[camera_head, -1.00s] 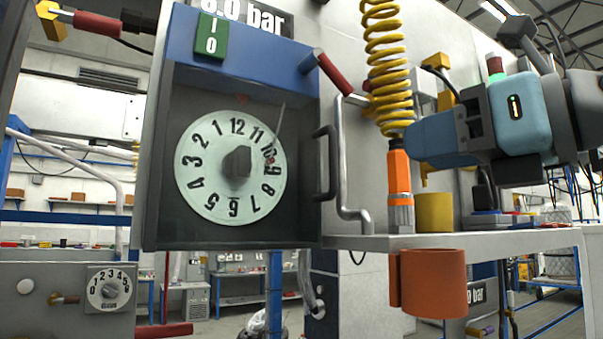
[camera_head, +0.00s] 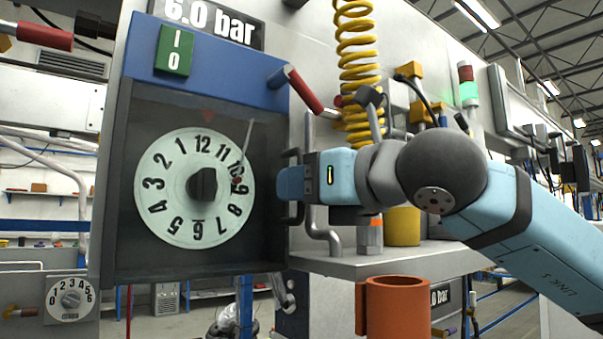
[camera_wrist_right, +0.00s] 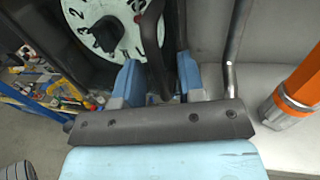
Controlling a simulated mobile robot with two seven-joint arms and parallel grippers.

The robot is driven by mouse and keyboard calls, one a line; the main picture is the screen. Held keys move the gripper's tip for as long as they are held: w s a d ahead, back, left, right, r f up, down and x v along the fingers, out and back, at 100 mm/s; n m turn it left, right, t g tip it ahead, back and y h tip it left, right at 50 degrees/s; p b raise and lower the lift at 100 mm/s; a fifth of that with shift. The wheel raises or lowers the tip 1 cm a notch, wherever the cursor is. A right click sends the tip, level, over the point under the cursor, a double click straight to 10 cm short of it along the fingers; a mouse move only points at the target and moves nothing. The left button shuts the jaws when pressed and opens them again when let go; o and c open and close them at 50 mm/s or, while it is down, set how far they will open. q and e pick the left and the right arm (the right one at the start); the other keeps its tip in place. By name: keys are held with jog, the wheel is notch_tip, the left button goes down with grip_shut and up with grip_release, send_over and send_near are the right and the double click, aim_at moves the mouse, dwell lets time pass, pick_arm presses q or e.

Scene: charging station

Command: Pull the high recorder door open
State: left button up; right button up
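The high recorder is a blue-topped box (camera_head: 215,75) with a dark-framed door (camera_head: 258,240) over a round white dial (camera_head: 222,215). The door looks closed. My right gripper (camera_head: 290,186) is at the door's right edge, where it hides most of the dark handle. In the right wrist view, the handle (camera_wrist_right: 154,42) stands between the two blue fingers of my right gripper (camera_wrist_right: 157,82). The fingers are apart, with gaps visible beside the handle. The dial also shows in that view (camera_wrist_right: 100,14). My left gripper is not in view.
A bent grey pipe (camera_head: 331,237) stands just right of the handle. A shelf (camera_head: 400,262) holds a yellow cup (camera_head: 402,227) and an orange tool (camera_wrist_right: 297,90). An orange holder (camera_head: 397,308) hangs at the shelf front. A red-handled lever (camera_head: 303,90) sticks out above.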

jog(key=shift+w+a, duration=0.2)
jog(key=shift+a, duration=0.05)
grip_shut()
jog(key=shift+f, duration=0.1)
